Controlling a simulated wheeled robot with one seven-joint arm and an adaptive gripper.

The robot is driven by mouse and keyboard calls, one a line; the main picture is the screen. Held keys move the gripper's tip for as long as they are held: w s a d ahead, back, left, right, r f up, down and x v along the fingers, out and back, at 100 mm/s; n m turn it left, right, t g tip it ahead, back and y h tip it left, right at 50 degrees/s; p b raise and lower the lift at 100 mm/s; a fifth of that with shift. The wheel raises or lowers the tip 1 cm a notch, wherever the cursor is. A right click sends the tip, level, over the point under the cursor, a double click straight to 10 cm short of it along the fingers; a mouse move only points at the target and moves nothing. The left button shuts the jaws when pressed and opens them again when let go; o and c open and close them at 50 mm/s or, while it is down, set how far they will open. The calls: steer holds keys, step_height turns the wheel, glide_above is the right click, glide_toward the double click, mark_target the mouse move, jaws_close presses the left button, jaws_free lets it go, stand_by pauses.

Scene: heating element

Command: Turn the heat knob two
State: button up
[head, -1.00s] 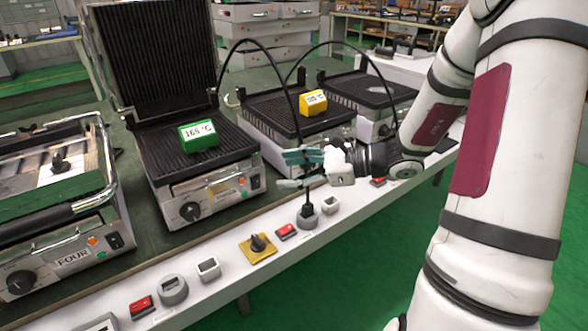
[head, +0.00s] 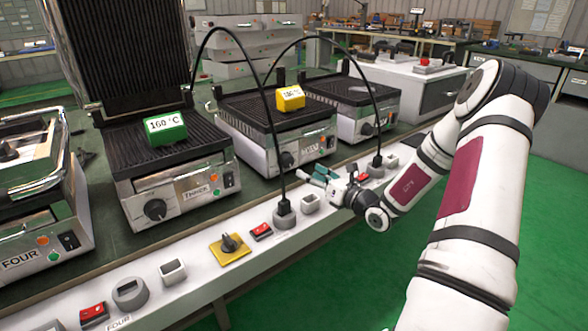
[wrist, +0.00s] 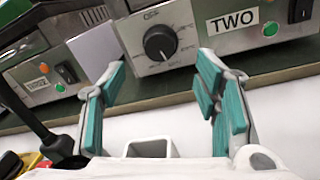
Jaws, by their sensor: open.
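The heat knob of grill two (head: 287,160) is a round black dial on the grill's front panel. In the wrist view the knob (wrist: 160,42) has a white pointer mark and sits left of the label "TWO" (wrist: 235,22). My gripper (head: 322,177) is in front of grill two, over the white ledge. In the wrist view its teal-padded fingers (wrist: 160,72) are spread apart and empty, one below each side of the knob. No contact with the knob shows. A yellow block (head: 290,98) with a temperature reading rests on grill two.
Grill three (head: 165,180) stands to the left with a green "160 °C" block (head: 165,128). The white ledge (head: 195,248) carries a yellow-plated switch (head: 230,245), red switches and sockets. A black plug (head: 283,206) with a looping cable stands left of my gripper.

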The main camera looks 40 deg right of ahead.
mark_target(290, 162)
steer(key=w, duration=0.2)
steer(key=w+b, duration=0.1)
steer(key=w, duration=0.2)
steer(key=w+a+b, duration=0.1)
steer(key=w, duration=0.1)
steer(key=shift+w, duration=0.4)
steer(key=c, duration=1.1)
steer(key=shift+c, duration=0.2)
